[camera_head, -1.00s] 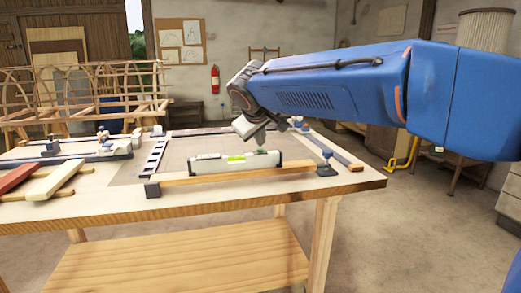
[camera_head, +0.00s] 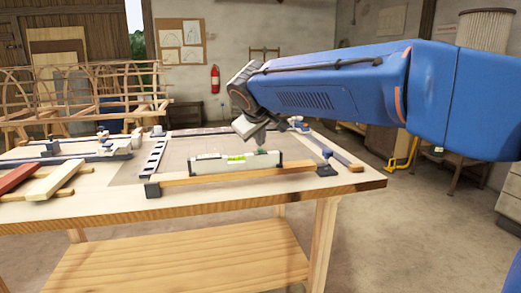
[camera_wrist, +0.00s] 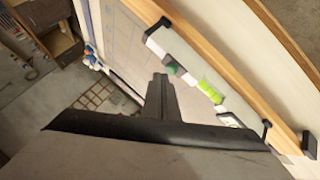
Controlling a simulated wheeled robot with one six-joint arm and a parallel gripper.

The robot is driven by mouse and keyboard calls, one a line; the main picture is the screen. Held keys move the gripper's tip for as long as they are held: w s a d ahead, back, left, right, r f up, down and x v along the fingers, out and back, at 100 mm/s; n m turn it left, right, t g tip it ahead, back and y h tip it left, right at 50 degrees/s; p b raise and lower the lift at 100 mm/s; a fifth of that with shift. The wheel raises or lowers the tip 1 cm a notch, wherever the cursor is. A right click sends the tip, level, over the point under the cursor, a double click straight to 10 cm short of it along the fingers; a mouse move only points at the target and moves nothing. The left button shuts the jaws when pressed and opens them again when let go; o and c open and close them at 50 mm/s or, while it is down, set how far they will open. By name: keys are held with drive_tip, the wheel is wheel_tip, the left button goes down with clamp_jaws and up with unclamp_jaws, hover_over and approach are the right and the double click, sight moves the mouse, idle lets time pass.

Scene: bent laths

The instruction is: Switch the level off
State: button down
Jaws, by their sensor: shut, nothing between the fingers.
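The level (camera_head: 208,166) is a long white bar with dark end caps and a bright green vial in its middle. It lies along a wooden lath near the front edge of the workbench. In the wrist view the level (camera_wrist: 234,117) runs diagonally, with the green vial (camera_wrist: 209,91) and a small dark green round part (camera_wrist: 174,69) on it. My gripper (camera_head: 261,148) is above and just behind the level's right half. In the wrist view its shut, empty fingertips (camera_wrist: 160,77) appear close beside the green round part. I cannot tell whether they touch it.
The workbench (camera_head: 230,200) carries the lath (camera_head: 170,181) with dark end blocks, a ladder-like strip (camera_head: 154,160), and red and pale boards (camera_head: 50,182) at the left. Clamps stand at the back left. Bent-lath frames (camera_head: 80,90) stand behind the bench.

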sight(260, 154)
drive_tip(key=shift+f, duration=0.25)
drive_tip(key=shift+f, duration=0.2)
drive_tip(key=shift+r, duration=0.15)
idle(0.4)
drive_tip(key=shift+r, duration=0.3)
wheel_tip(260, 154, up, 6)
idle(0.8)
